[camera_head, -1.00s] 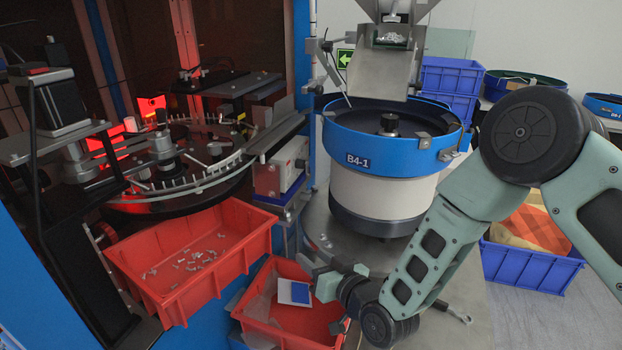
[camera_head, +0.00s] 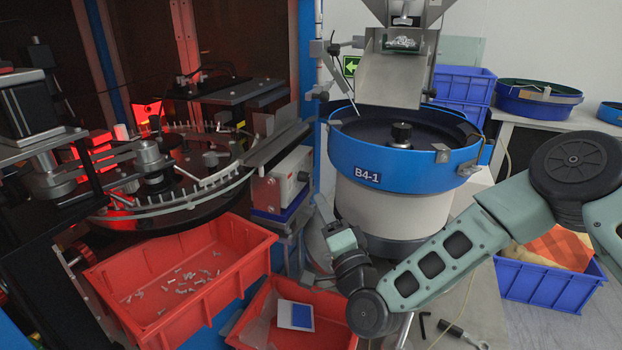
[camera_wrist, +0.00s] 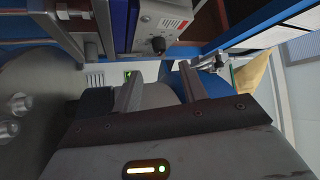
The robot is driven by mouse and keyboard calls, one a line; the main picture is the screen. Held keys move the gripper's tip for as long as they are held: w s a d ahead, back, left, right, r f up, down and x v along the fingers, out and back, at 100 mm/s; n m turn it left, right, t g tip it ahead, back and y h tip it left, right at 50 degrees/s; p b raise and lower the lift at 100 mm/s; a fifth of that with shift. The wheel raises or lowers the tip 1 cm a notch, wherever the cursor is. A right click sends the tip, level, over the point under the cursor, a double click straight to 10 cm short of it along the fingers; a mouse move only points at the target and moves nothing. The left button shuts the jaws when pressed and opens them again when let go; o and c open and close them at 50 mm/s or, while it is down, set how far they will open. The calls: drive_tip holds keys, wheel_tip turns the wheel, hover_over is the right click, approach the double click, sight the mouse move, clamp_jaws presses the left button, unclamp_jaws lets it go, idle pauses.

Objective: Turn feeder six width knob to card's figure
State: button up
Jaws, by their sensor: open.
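I cannot read a feeder number or a scale at the knob. A white and blue card (camera_head: 295,315) lies in the lower red bin; its figure is not legible. My gripper (camera_head: 340,236) is in front of the bowl's base, below and right of the box. In the wrist view its fingers (camera_wrist: 160,88) are apart and empty, below the knob.
A blue-rimmed bowl feeder (camera_head: 440,160) marked B4-1 stands behind my arm. A large red bin (camera_head: 235,280) holds several small parts, and the lower red bin (camera_head: 338,330) is beside it. A rotary machine (camera_head: 170,205) fills the left. Tools (camera_head: 462,335) lie front right.

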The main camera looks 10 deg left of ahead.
sight(308, 178)
drive_tip(key=p+x, duration=0.2)
drive_tip(key=x, duration=0.6)
clamp_jaws()
